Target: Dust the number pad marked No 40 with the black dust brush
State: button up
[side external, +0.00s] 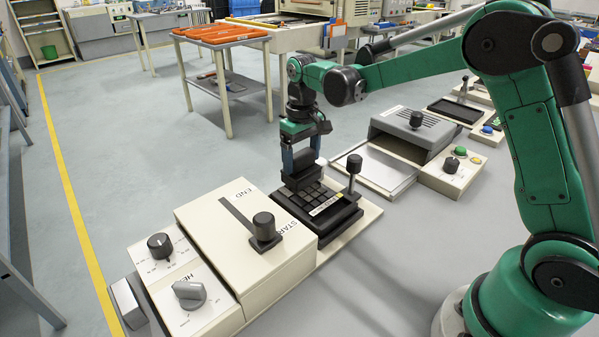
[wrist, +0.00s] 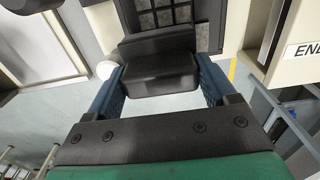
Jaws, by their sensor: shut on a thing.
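The number pad (side external: 318,209) is a black block of square keys on a cream base, with a pale label on its front edge too small to read. Its grey keys show at the top of the wrist view (wrist: 164,15). My gripper (side external: 301,163) points down at the pad's far left end. Its blue fingers are shut on the black dust brush (wrist: 160,75), one on each side. The brush's dark block (side external: 304,180) sits low over the far keys; I cannot tell whether its underside touches them. Its underside is hidden.
A black upright lever (side external: 353,172) stands just right of the pad. A cream box with a black knob (side external: 264,226) on a START–END slot is close at left. A grey hooded machine (side external: 412,132) stands behind at right. Bare grey bench (side external: 400,265) lies in front.

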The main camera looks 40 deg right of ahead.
jog(key=shift+s, duration=3.7)
jog(key=shift+w+a, duration=0.7)
jog(key=shift+w, duration=0.65)
jog(key=shift+w+a, duration=0.65)
jog(key=shift+w, duration=0.65)
jog(key=shift+w+a, duration=0.7)
jog(key=shift+w, duration=0.65)
jog(key=shift+s, duration=4.1)
notch_tip(320, 180, up, 8)
jog(key=shift+r, duration=0.1)
jog(key=shift+d, duration=0.1)
